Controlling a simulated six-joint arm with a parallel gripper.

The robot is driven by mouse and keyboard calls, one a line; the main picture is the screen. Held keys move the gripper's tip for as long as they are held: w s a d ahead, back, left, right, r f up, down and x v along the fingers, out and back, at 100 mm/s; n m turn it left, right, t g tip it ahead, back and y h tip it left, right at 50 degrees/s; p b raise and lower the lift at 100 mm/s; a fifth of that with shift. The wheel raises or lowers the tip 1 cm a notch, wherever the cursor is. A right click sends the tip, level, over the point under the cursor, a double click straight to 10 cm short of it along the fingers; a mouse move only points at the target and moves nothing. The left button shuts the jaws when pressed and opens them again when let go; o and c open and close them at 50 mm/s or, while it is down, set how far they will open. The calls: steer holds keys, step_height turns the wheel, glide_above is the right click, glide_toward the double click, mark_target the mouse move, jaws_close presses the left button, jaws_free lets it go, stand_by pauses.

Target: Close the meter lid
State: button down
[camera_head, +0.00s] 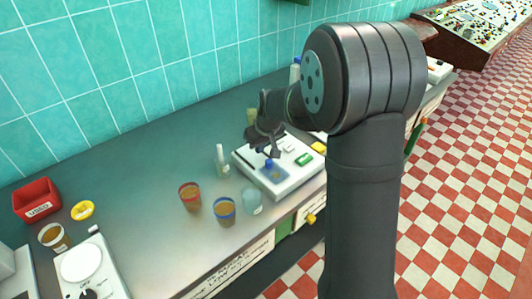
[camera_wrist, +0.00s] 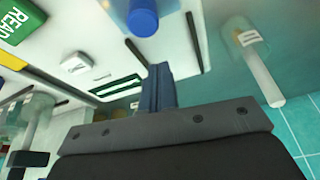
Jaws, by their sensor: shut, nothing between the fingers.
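The white meter (camera_head: 300,178) sits on the grey counter, and its white top also shows in the wrist view (camera_wrist: 100,28). A blue cap (camera_head: 268,163) stands up from a blue-grey patch on the meter top; it shows at the top of the wrist view (camera_wrist: 143,18). A green READ button (camera_wrist: 14,18) is on the meter. My gripper (camera_head: 272,152) is low over the back of the meter, close to the blue cap. Its fingers (camera_wrist: 162,85) are together and empty. I cannot clearly make out the lid; the gripper hides part of the meter.
A clear vial with a white stick (camera_head: 222,162) stands left of the meter. A clear jar (camera_head: 251,201), a blue-rimmed cup (camera_head: 225,211) and a red-rimmed cup (camera_head: 190,196) stand in front left. A tiled wall (camera_head: 130,60) runs behind. The counter's left middle is clear.

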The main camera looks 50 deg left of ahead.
mark_target(274, 169)
steer(key=v, duration=1)
steer(key=x, duration=1)
steer(key=shift+f, duration=0.1)
steer(key=d, duration=0.2)
steer(key=shift+s+d, duration=0.25)
steer(key=shift+d, duration=0.1)
steer(key=shift+s+d, duration=0.1)
steer(key=shift+d, duration=0.55)
